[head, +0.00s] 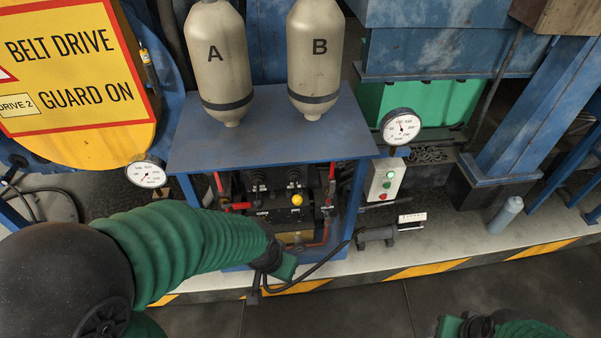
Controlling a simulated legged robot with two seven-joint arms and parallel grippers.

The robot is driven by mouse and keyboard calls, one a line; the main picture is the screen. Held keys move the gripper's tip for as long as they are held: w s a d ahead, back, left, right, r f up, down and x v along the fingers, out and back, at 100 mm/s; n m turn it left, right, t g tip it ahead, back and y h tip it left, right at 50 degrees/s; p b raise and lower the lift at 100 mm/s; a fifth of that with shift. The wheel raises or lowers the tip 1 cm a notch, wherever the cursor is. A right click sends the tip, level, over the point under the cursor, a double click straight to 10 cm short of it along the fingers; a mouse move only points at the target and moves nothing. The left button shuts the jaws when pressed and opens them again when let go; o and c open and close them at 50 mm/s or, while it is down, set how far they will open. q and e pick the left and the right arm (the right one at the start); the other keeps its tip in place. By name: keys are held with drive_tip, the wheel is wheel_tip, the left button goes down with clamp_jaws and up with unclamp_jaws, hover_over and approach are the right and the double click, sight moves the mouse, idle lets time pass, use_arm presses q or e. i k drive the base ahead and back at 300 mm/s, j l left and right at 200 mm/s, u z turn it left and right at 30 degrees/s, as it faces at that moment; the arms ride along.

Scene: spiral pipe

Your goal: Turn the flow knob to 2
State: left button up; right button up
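A dark control panel (272,212) sits under the blue table, with two black knobs near its top, a left one (258,180) and a right one (291,176). A yellow button (297,199) is below the right knob. The labels are too small to read, so I cannot tell which knob is the flow knob or its setting. My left gripper (270,280) is in front of the panel's lower part, below the knobs and apart from them; its finger opening is unclear. My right gripper (455,325) is at the bottom edge, partly cut off, far from the panel.
The blue table (270,135) carries tanks A (218,55) and B (316,50) above the panel. Red pipes (331,185) flank the panel. The dark floor in front is clear.

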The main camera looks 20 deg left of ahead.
sight(295, 219)
drive_tip(key=j+u, duration=0.15)
drive_tip(key=u, duration=0.2)
drive_tip(key=k+j+u, duration=0.1)
drive_tip(key=u, duration=0.25)
drive_tip(key=j+u, duration=0.2)
drive_tip(key=u, duration=0.2)
